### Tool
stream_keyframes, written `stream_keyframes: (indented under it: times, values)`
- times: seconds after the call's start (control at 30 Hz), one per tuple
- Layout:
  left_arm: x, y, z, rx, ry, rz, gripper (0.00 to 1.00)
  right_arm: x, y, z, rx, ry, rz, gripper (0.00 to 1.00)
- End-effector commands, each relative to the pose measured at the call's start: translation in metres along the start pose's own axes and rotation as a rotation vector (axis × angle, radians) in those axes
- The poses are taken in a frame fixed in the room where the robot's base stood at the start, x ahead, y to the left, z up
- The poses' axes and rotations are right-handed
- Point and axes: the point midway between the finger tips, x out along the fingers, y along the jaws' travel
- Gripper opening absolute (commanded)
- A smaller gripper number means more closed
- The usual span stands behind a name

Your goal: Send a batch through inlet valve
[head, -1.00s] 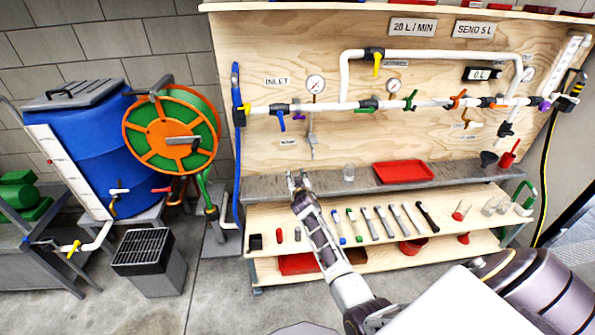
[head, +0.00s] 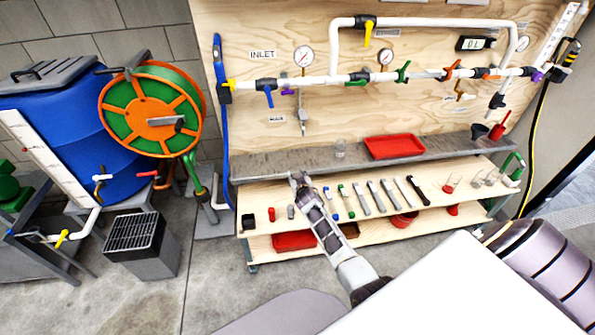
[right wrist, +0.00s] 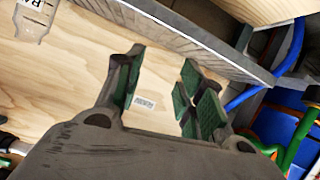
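The INLET label (head: 262,55) is on the plywood panel. Below it, the white pipe (head: 320,81) carries a valve with a blue handle (head: 267,96) hanging down. A round gauge (head: 304,57) stands beside the label. A meter (head: 482,43) at the upper right reads 0 L. My right gripper (head: 298,180) is in front of the grey shelf, well below the blue handle and touching nothing visible. In the right wrist view its green-padded fingers (right wrist: 160,92) are apart and empty, facing bare plywood with a small label. My left gripper is out of view.
Several tools lie on the wooden shelf below. A hose reel (head: 152,116) and a blue tank (head: 75,130) stand left. A grated box (head: 140,245) is on the floor.

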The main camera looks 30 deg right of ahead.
Motion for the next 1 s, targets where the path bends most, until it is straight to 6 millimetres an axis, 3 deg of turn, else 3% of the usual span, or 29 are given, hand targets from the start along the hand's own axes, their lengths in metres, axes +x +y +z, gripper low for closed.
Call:
stream_keyframes:
  times: [0.23,0.6,0.87,0.9,1.0]
  values:
    - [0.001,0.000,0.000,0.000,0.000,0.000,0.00,-0.001,-0.005,0.017,-0.009,-0.022,-0.012,0.38]
    - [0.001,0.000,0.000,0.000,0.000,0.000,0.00,-0.001,-0.005,0.020,-0.011,-0.026,-0.014,0.38]
    - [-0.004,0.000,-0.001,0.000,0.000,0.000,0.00,-0.007,-0.001,0.031,-0.020,-0.044,-0.011,0.06]
    - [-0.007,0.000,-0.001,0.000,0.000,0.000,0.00,-0.008,0.007,0.035,-0.031,-0.049,-0.005,0.01]
    - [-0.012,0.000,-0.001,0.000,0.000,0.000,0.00,-0.012,0.028,0.044,-0.068,-0.063,0.010,0.00]
